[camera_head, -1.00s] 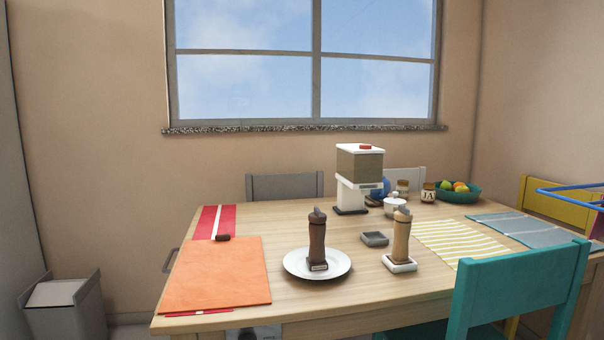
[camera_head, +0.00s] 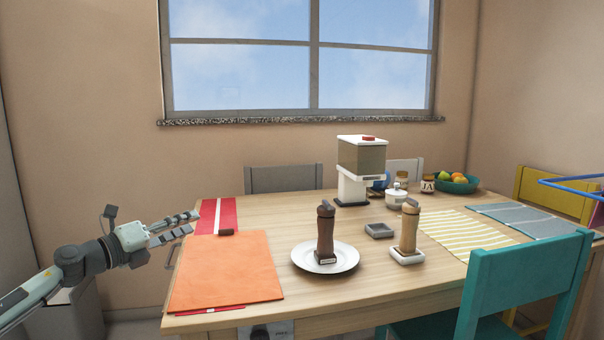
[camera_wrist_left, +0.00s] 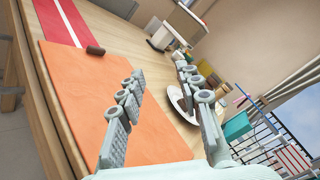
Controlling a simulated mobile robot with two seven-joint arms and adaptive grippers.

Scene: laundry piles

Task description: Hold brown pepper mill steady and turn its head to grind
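The brown pepper mill (camera_head: 325,232) stands upright on a white plate (camera_head: 347,262) near the front middle of the table, with a small label at its foot. A light tan mill (camera_head: 409,228) stands on a white square base to its right. My left gripper (camera_head: 190,226) is in the head view at the left, above the table's left edge and well apart from the brown mill. Its fingers are spread with nothing between them, as the left wrist view (camera_wrist_left: 165,112) also shows. There the plate is partly hidden behind a finger. My right gripper is not in view.
An orange mat (camera_head: 225,272) lies at the table's left, with a small dark brown object (camera_head: 226,232) at its far edge. A dispenser (camera_head: 361,165), a grey square dish (camera_head: 380,231) and a fruit bowl (camera_head: 458,184) stand farther back. A teal chair (camera_head: 525,280) is at front right.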

